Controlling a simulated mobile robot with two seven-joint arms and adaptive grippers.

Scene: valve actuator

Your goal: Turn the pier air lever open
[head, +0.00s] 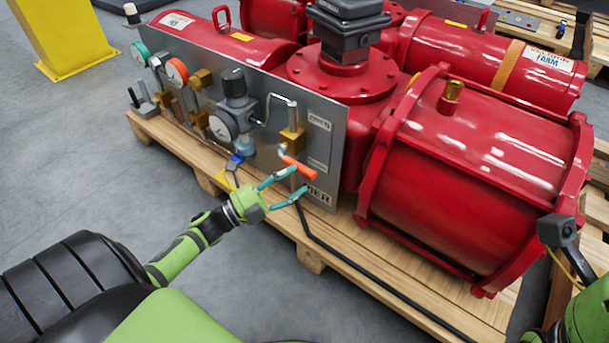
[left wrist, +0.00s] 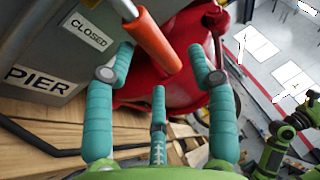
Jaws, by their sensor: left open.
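The orange pier air lever (head: 299,167) sits low on the grey panel (head: 338,140), below a brass valve (head: 293,138). It slants down to the right, its end near the CLOSED label (head: 317,164). Above is a label that seems to read OPEN (head: 319,122). My left gripper (head: 299,180) is open at the lever. In the left wrist view the lever (left wrist: 152,40) shows between the teal fingers (left wrist: 161,62), with visible gaps at both sides. My right gripper's fingers are out of view.
Gauges (head: 222,126) and a regulator (head: 236,90) stand left of the lever on the panel. The large red cylinder (head: 470,170) is to the right. A black cable (head: 330,250) runs along the wooden pallet (head: 275,222). Grey floor is free in front.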

